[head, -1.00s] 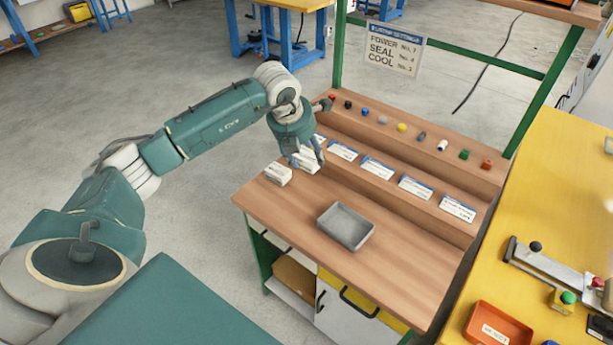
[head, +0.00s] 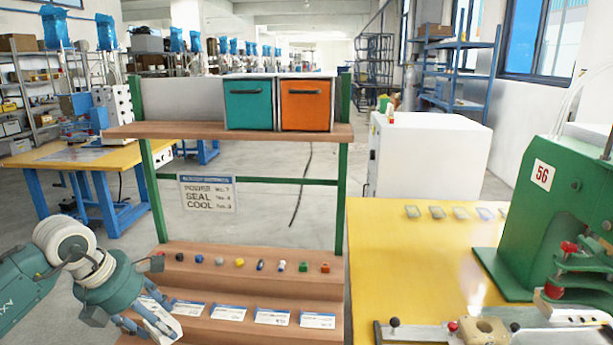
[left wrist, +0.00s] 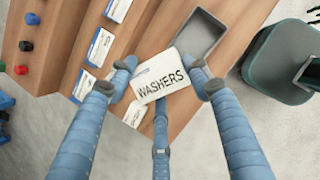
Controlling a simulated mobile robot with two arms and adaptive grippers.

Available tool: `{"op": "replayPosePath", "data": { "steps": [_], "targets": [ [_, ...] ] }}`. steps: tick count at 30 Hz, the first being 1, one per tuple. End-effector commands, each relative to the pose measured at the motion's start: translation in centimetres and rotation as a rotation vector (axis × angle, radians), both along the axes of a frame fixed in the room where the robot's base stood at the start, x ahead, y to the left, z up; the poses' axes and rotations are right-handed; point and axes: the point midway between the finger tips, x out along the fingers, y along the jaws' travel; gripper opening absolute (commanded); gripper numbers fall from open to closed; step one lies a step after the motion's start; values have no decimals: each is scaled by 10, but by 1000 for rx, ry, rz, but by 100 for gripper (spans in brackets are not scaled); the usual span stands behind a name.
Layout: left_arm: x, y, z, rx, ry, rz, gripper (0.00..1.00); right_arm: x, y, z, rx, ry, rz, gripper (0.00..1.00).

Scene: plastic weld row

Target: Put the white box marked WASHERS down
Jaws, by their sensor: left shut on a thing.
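The white box marked WASHERS (left wrist: 160,76) is between the blue fingers of my left gripper (left wrist: 162,84) in the left wrist view, its lettering facing the camera. The gripper is shut on it. In the head view my left gripper (head: 158,322) is at the lower left, in front of the stepped wooden rack, with the white box (head: 163,325) partly hidden by its fingers. A grey open tray (left wrist: 207,28) is on the wooden bench (left wrist: 180,112) just beyond the box in the left wrist view. My right gripper is not in view.
The rack (head: 245,254) carries small coloured parts and a row of white-and-blue cards (head: 228,312). A shelf above holds a teal bin (head: 249,105) and an orange bin (head: 305,105). A yellow table (head: 405,255) with a green machine (head: 555,210) stands at the right.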

Motion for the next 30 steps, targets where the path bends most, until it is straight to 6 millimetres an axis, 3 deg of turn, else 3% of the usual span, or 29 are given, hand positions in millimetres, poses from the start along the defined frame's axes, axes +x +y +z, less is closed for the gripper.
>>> {"op": "replayPosePath", "data": {
  "steps": [6, 15, 24, 30],
  "targets": [
    [-33, -43, -9, -3, 0, -510, 23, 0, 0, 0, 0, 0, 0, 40],
    [-91, -92, -17, -2, -1, -1292, 23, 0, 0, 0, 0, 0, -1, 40],
    [-161, -120, -17, 2, 0, -2142, 23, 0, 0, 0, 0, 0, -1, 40],
    [-189, -124, -14, 2, -1, -2482, 23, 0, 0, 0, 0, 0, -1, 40]
  ]
}}
